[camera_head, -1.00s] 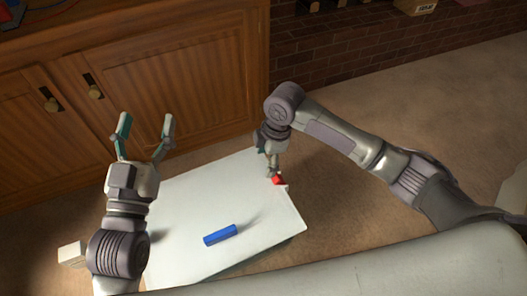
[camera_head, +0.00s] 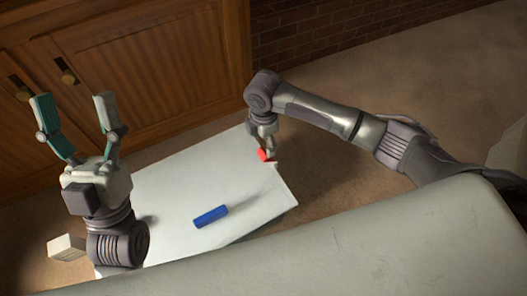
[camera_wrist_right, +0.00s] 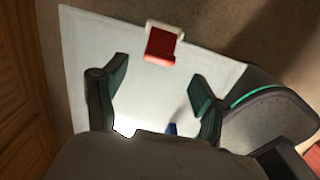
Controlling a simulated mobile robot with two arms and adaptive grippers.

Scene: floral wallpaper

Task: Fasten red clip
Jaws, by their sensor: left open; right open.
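A small red clip (camera_head: 265,155) lies near the far right edge of a white board (camera_head: 165,195). In the right wrist view the red clip (camera_wrist_right: 161,45) sits at the board's edge, with a pale part along its outer side. My right gripper (camera_head: 268,148) is just over the clip and points down, partly hiding it. In the right wrist view its fingers (camera_wrist_right: 155,90) are spread and empty, with the clip beyond their tips. My left gripper (camera_head: 72,105) is open and empty, raised at the left with its fingers pointing up. Whether the clip is fastened cannot be told.
A blue bar (camera_head: 211,216) lies on the board's front middle. A pale block (camera_head: 66,248) stands left of the board. A wooden cabinet (camera_head: 150,70) stands behind, next to a brick wall (camera_head: 340,25). Bare floor lies right of the board.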

